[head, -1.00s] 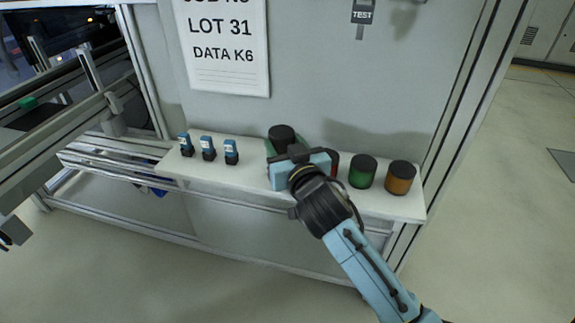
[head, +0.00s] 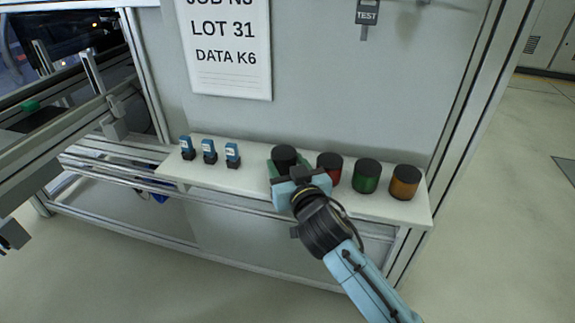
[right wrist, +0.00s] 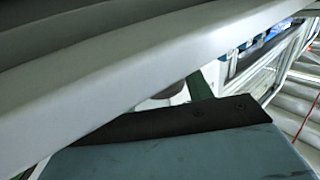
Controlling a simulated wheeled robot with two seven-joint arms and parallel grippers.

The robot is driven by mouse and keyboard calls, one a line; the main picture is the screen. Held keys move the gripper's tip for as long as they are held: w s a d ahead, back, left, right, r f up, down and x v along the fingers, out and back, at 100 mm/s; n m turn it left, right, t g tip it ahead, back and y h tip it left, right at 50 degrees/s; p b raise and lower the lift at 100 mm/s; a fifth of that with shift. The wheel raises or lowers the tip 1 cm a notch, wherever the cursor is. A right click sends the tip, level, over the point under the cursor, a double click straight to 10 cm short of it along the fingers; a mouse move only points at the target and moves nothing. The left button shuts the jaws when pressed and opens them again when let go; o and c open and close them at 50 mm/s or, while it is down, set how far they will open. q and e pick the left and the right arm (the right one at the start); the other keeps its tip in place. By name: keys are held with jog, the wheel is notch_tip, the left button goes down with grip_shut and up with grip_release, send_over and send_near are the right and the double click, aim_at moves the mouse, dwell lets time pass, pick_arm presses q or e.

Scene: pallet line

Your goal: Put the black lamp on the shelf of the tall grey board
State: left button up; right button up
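The black lamp (head: 284,154) is a short dark cylinder at the left end of the row of lamps in the head view. My right gripper (head: 285,165) has its green fingers on either side of it and appears shut on it. The lamp is upright, over or on the white shelf (head: 242,181) of the tall grey board (head: 330,90). Its lower part is hidden by the gripper, so I cannot tell whether it touches the shelf. In the right wrist view a green finger (right wrist: 201,86) shows beside a pale, partly hidden surface.
Red (head: 331,168), green (head: 366,177) and orange (head: 404,183) lamps stand to the right of the gripper, the red one close by. Three small blue-and-black devices (head: 209,152) stand at the left. Bare shelf lies between them and the black lamp. A metal frame (head: 108,192) adjoins at left.

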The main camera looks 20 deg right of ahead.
jog(key=o, duration=0.4)
jog(key=shift+c, duration=0.2)
jog(key=shift+r, duration=0.15)
jog(key=shift+s, duration=0.35)
pick_arm(q)
jog(key=s+f, duration=0.1)
jog(key=s+p, duration=0.1)
jog(key=s+f, duration=0.1)
jog(key=shift+s+a+f, duration=0.1)
jog(key=shift+a+f, duration=0.15)
jog(key=shift+f, duration=0.05)
pick_arm(e)
jog(key=s, duration=1.1)
jog(key=shift+s+r, duration=0.15)
jog(key=shift+r, duration=0.15)
